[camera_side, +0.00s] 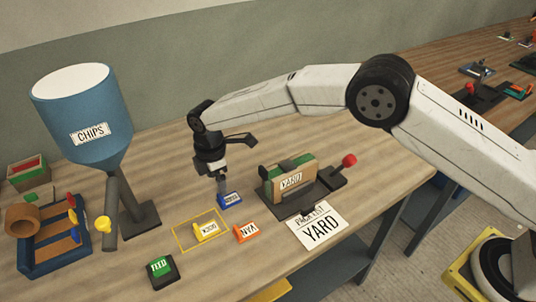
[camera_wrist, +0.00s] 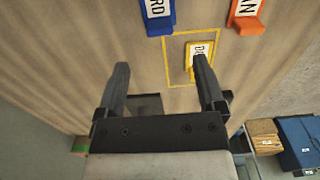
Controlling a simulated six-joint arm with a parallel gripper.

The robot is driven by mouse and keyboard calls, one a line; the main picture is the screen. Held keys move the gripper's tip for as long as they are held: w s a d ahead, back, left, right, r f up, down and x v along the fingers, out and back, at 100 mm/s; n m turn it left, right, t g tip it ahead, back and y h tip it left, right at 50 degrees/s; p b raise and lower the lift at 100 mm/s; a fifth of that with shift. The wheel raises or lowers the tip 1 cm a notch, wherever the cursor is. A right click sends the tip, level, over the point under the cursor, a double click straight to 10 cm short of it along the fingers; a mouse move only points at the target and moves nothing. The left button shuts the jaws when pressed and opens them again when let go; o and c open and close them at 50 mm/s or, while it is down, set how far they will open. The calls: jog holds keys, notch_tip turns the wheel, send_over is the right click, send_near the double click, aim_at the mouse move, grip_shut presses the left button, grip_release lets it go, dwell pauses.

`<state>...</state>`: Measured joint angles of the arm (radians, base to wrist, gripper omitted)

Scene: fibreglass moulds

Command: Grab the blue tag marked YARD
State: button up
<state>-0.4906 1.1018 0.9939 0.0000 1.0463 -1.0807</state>
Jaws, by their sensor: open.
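The blue tag (camera_side: 230,200) lies on the wooden bench, just below my gripper in the side view. Its small print is hard to read there. In the wrist view the blue tag (camera_wrist: 156,17) is cut off at the top edge and shows letters ending in "RD". My gripper (camera_side: 222,184) points down above the bench, close to the blue tag. In the wrist view my gripper (camera_wrist: 162,66) has its two fingers spread with nothing between them, and the blue tag lies beyond the fingertips.
A yellow tag (camera_side: 207,231) lies inside a yellow outline; an orange tag marked VAN (camera_side: 247,232) is beside it. A green button (camera_side: 160,267), a red-knobbed fixture (camera_side: 335,178), a "PACK LIST YARD" card (camera_side: 318,228) and a blue CHIPS hopper (camera_side: 85,115) stand around.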

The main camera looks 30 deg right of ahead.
aim_at(220, 197)
jog(key=shift+f, duration=1)
jog(key=shift+f, duration=0.1)
jog(key=shift+f, duration=2.5)
jog(key=shift+c, duration=0.2)
grip_shut()
jog(key=shift+r, duration=0.2)
